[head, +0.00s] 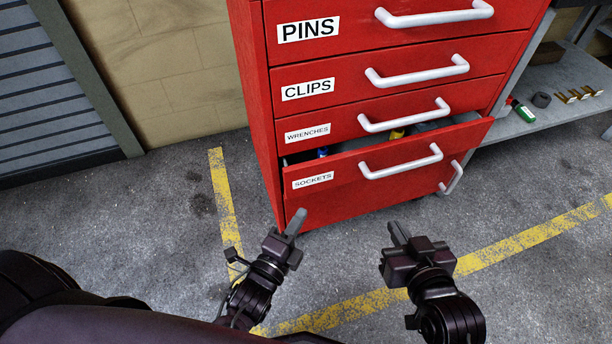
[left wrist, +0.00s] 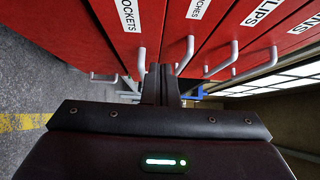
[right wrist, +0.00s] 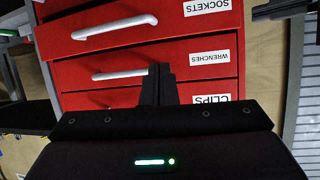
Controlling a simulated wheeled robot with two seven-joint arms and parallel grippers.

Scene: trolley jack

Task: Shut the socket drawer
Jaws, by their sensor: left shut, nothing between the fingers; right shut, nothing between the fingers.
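The socket drawer (head: 330,182), labelled SOCKETS, is the low red drawer of the cabinet and stands partly open. Its front sticks out, and a blue and a yellow item show inside behind it. Its pale handle (head: 402,162) is on the front; the drawer also shows in the left wrist view (left wrist: 120,45) and the right wrist view (right wrist: 90,18). My left gripper (head: 298,218) is shut and empty, in front of and below the drawer's left end. My right gripper (head: 394,228) is shut and empty, in front of and below the drawer's middle. No contact shows in the head view.
The red cabinet (head: 262,110) has PINS, CLIPS and WRENCHES drawers above, which look closed, each with a protruding handle. A grey shelf (head: 560,84) with small parts stands at the right. Yellow lines (head: 222,190) mark the open grey floor. A grey shutter (head: 50,90) is at the left.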

